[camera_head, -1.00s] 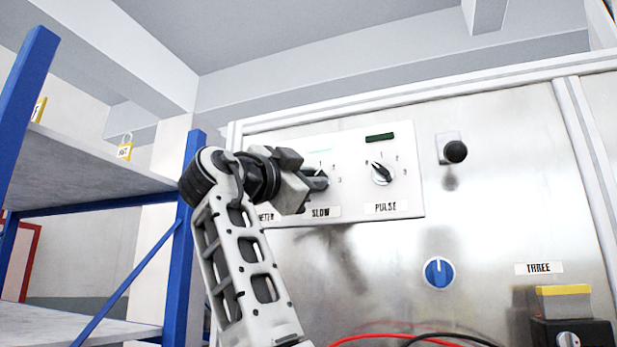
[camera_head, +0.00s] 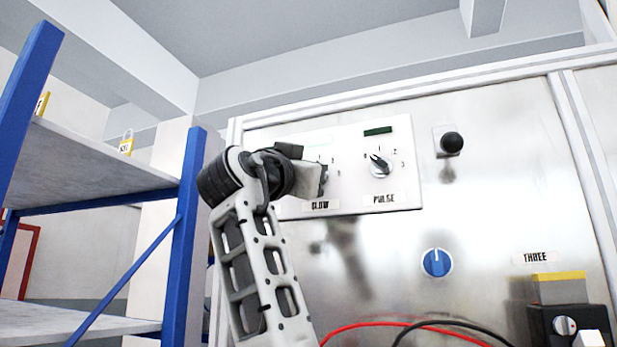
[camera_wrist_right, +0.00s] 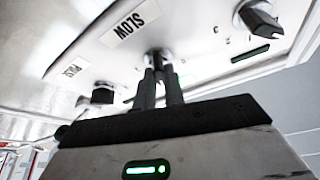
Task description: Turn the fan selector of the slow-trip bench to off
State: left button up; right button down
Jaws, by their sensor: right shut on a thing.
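The white selector panel (camera_head: 350,198) on the steel wall carries rotary knobs with labels. The SLOW label (camera_head: 320,205) is under the selector at my right gripper (camera_head: 323,178). In the right wrist view the gripper (camera_wrist_right: 160,75) is shut on the SLOW selector knob (camera_wrist_right: 157,55), above its SLOW label (camera_wrist_right: 131,22) turned upside down. The fingers and wrist hide most of this knob in the head view, so its pointer setting cannot be read. The PULSE knob (camera_head: 380,165) stands free to the right. My left gripper is not in view.
A black ball-ended lever (camera_head: 452,143) and a blue knob (camera_head: 437,263) sit on the steel wall. A box with a yellow top (camera_head: 558,276) stands lower right. Red and black cables (camera_head: 390,325) run along the bottom. Blue shelving (camera_head: 184,230) stands at left.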

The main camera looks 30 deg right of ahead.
pick_arm(q)
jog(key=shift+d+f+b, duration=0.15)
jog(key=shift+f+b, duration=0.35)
jog(key=shift+b, duration=0.5)
pick_arm(e)
jog(key=n+t+y, duration=0.2)
jog(key=n, duration=0.4)
jog(key=n+t+y, duration=0.1)
jog(key=n+y, duration=0.1)
jog(key=n, duration=0.4)
jog(key=n+t+y, duration=0.2)
jog(key=n+y, duration=0.1)
jog(key=n, duration=0.3)
jog(key=shift+s+d+t, duration=0.25)
jog(key=shift+s+t, duration=0.05)
jog(key=shift+n, duration=0.3)
jog(key=c, duration=1.5)
grip_release()
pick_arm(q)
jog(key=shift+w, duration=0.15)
pick_arm(e)
jog(key=shift+r, duration=0.1)
